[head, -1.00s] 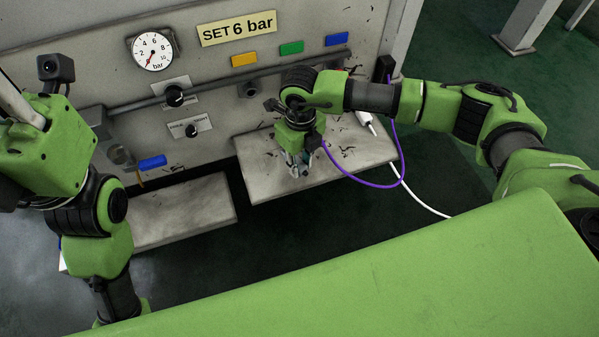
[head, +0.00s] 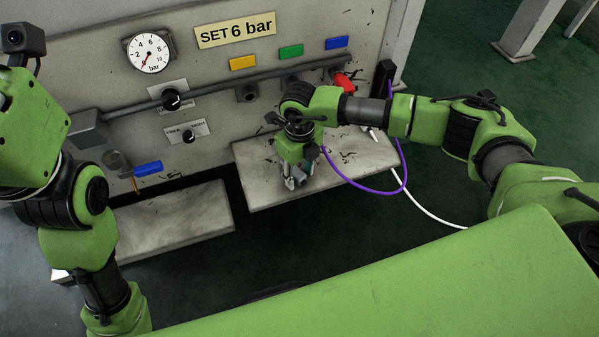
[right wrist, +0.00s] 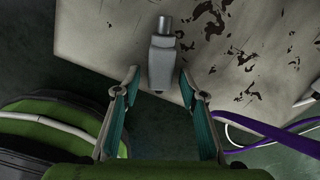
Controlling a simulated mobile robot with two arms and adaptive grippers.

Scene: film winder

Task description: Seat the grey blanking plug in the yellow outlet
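The grey blanking plug (right wrist: 163,60) lies on the right-hand pale shelf in the right wrist view, its narrow end pointing away from me. My right gripper (right wrist: 155,78) is open, its two fingers standing apart on either side of the plug's near end, with gaps showing. In the head view my right gripper (head: 296,182) points down at the shelf; the plug is hard to make out there. The yellow label (head: 243,62) is on the panel, with a dark outlet (head: 247,94) below it that looks empty.
The right-hand shelf (head: 262,190) also has a white cable end (head: 373,134). A purple cable (head: 375,190) loops beside my right arm. A red fitting (head: 343,82) sits below the blue label (head: 337,42). A left-hand shelf (head: 175,222) is bare.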

